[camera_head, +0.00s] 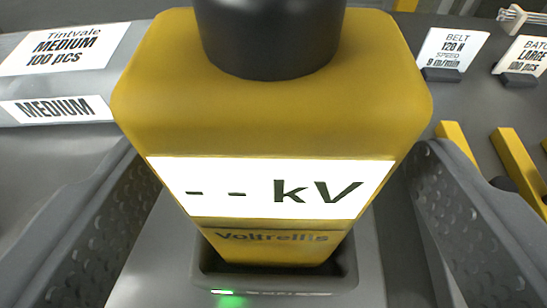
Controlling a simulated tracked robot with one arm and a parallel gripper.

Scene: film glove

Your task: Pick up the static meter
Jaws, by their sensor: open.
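The static meter (270,120) is a yellow, block-shaped device in the middle of the camera view. Its lit white display reads "-- kV", with the name "Voltrellis" below. A black round part tops it. Its foot sits in a dark grey cradle (275,283) with a green light at the front. My gripper (270,215) is open, with one dark dimpled finger on the left and one on the right of the meter. Gaps show between the fingers and the lower part of the meter. The meter's back is hidden.
A label reading "Tintvale MEDIUM 100 pcs" (65,48) and a "MEDIUM" strip (57,109) lie at left. Yellow bars (519,165) lie beyond the right finger.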

